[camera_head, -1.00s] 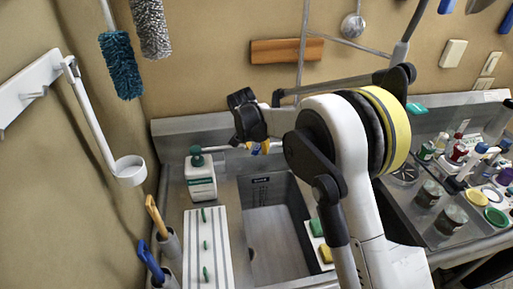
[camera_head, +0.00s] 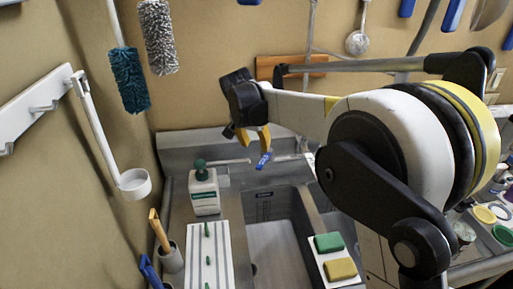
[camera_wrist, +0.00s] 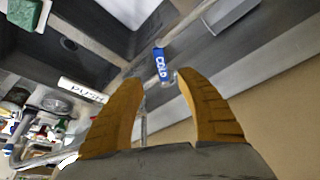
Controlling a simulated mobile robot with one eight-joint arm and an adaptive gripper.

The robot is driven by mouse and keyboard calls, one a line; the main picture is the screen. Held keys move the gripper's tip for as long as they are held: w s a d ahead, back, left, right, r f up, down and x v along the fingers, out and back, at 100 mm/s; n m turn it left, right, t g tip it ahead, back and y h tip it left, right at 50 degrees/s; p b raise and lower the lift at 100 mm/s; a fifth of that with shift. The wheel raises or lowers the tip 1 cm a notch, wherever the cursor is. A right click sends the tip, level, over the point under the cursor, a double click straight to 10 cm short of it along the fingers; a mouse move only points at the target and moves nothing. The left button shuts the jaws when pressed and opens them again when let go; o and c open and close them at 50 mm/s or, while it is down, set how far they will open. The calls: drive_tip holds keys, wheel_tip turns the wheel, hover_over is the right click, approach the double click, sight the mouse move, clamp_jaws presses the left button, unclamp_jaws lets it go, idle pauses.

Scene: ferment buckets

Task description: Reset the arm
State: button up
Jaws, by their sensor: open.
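My gripper (camera_head: 254,147) is open and empty above the back of the sink, its yellow fingers pointing down. In the wrist view my gripper (camera_wrist: 158,82) shows two spread orange-yellow fingers with nothing between them. The blue tap handle marked COLD (camera_wrist: 160,62) lies beyond the fingertips in that view. The blue handle (camera_head: 263,161) also shows just below the fingers in the head view. I cannot tell how far the fingers are from it. My arm reaches in from the right and hides part of the counter and wall.
The sink (camera_head: 278,250) is below. A ladle (camera_head: 134,183) and brushes (camera_head: 129,80) hang at the left. A wooden strip (camera_head: 265,68) is on the wall.

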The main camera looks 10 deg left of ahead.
drive_tip(key=s+d+r+n+t+y+b, duration=0.15)
drive_tip(key=s+d+r+b, duration=0.25)
drive_tip(key=s+d, duration=1.2)
drive_tip(key=s+d+f+n+b, duration=0.1)
drive_tip(key=s+d+f+b, duration=0.1)
drive_tip(key=s+d+f, duration=0.2)
drive_tip(key=s+d+f+n+t+b, duration=0.1)
drive_tip(key=s+d+f, duration=0.4)
drive_tip(key=s, duration=0.7)
drive_tip(key=d+b, duration=0.1)
drive_tip(key=d, duration=0.1)
drive_tip(key=shift+s+d+f, duration=0.25)
drive_tip(key=shift+s+d, duration=0.1)
drive_tip(key=shift+s, duration=0.05)
